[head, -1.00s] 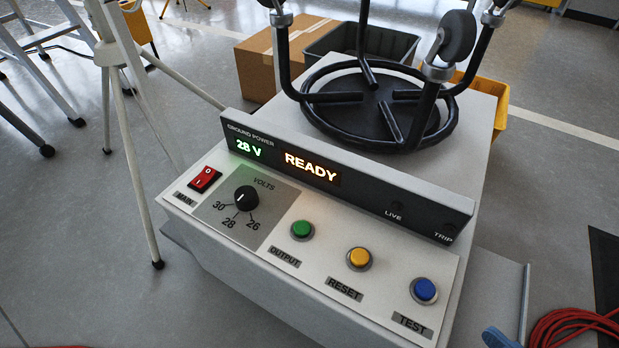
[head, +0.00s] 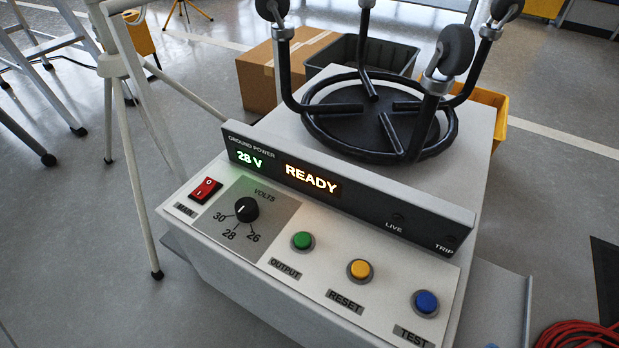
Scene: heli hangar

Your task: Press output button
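The green output button (head: 302,241) sits on the sloped white panel of the ground power unit (head: 229,267), with an OUTPUT label below it. The display (head: 311,179) above reads 28 V in green and READY in orange. The LIVE and TRIP lamps at its right look dark. A red MAIN rocker switch (head: 205,190) and a black VOLTS knob (head: 246,209) are left of the green button. The yellow RESET button (head: 359,270) and blue TEST button (head: 425,303) are to its right. My gripper is not in view.
A black round frame with upright posts (head: 380,118) stands on top of the unit. A white tripod (head: 124,160) stands close at left. A cardboard box (head: 257,75), dark bin (head: 350,55) and yellow bin (head: 500,112) are behind. A red cable coil (head: 575,335) lies at lower right.

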